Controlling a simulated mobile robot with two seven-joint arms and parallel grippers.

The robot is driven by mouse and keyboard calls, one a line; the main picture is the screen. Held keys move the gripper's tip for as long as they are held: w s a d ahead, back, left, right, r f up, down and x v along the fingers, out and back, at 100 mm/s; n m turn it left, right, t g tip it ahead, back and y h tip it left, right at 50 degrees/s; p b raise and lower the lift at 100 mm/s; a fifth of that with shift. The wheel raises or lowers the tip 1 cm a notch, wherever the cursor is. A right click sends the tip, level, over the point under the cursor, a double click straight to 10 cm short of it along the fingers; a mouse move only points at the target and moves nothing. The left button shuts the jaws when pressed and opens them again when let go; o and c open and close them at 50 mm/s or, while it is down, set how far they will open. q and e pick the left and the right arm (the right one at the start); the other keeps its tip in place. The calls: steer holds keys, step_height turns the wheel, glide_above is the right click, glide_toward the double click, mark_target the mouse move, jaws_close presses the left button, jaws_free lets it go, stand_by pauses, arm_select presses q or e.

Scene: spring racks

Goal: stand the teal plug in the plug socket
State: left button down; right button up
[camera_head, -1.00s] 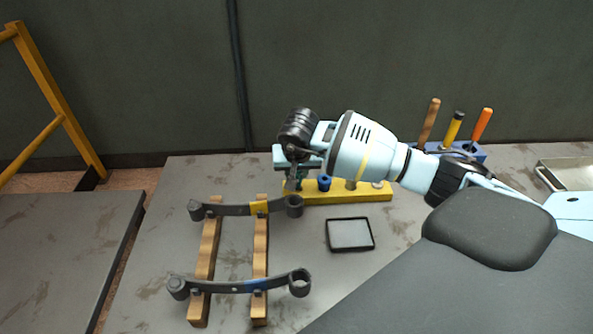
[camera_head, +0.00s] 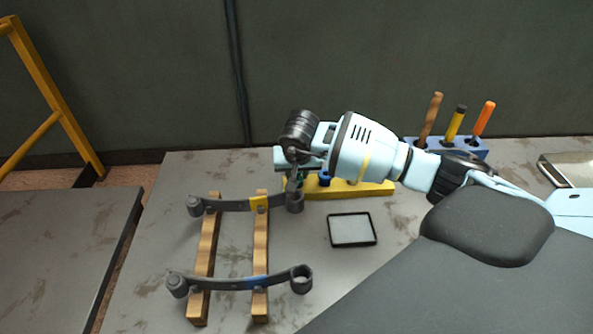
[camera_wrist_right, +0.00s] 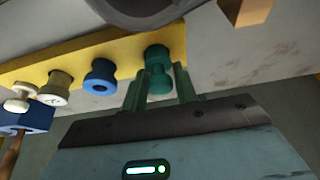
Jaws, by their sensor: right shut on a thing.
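The teal plug (camera_wrist_right: 158,70) is a spool-like piece with a wide flange, at one end of the yellow block (camera_wrist_right: 112,55) in the right wrist view. My right gripper (camera_wrist_right: 160,92) is shut on it, with one green finger on each side. Whether the plug is seated in the block or just over it, I cannot tell. No socket can be made out clearly. My left gripper is not in view.
A blue bushing (camera_wrist_right: 100,75), a tan one and a white one line the yellow block. Two leaf springs (camera_head: 235,283) lie across wooden rails (camera_head: 260,240) close to the gripper. A black-framed tray (camera_head: 352,230) lies in front; a blue tool holder (camera_head: 470,146) stands at back right.

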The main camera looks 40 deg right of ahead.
steer(key=shift+f, duration=0.1)
stand_by(0.3)
steer(key=shift+f, duration=0.3)
steer(key=o, duration=1.1)
steer(key=shift+c, duration=0.2)
steer(key=v, duration=0.8)
steer(key=shift+f, duration=0.1)
